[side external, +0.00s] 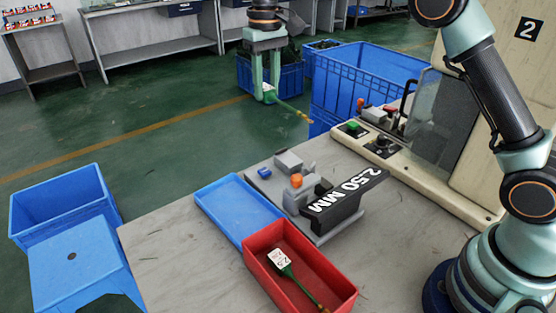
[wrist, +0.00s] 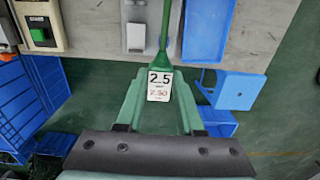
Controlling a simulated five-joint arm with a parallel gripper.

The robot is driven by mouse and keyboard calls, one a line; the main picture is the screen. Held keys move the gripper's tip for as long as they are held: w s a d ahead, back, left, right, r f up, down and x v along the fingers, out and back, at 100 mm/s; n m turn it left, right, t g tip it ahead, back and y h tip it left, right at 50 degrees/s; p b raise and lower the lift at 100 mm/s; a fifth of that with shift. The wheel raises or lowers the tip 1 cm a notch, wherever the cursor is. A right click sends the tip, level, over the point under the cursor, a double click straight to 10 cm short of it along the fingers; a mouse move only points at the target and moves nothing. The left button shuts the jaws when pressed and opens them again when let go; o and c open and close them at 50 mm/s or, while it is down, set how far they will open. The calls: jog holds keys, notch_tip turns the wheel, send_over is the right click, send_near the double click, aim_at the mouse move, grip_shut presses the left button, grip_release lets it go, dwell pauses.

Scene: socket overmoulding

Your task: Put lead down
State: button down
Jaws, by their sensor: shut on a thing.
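My gripper (side external: 264,97) is shut on a green lead (side external: 292,109) and holds it in the air beyond the far edge of the bench. The lead hangs out to the right, with a brownish tip. In the wrist view my gripper (wrist: 160,72) grips the lead at its thick end, and its cable (wrist: 164,30) runs up the picture. A white tag (wrist: 159,86) reading 2.5 lies between the fingers. A second green lead (side external: 289,274) with a white tag lies in the red bin (side external: 259,292) on the bench.
An empty blue tray (side external: 236,208) lies beside the red bin. A grey fixture (side external: 288,160) with an orange knob and a 2.50 MM sign (side external: 345,199) stands behind. A machine panel with a green button (side external: 353,128) is at the right. Blue crates (side external: 62,205) stand on the floor.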

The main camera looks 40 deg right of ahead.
jog(key=a+f, duration=0.3)
jog(key=a, duration=0.9)
send_over(229, 203)
notch_tip(229, 203, down, 15)
jog(key=shift+w, duration=0.1)
jog(key=shift+f, duration=2.5)
jog(key=shift+f, duration=0.1)
jog(key=c, duration=0.5)
grip_release()
jog(key=shift+c, duration=0.2)
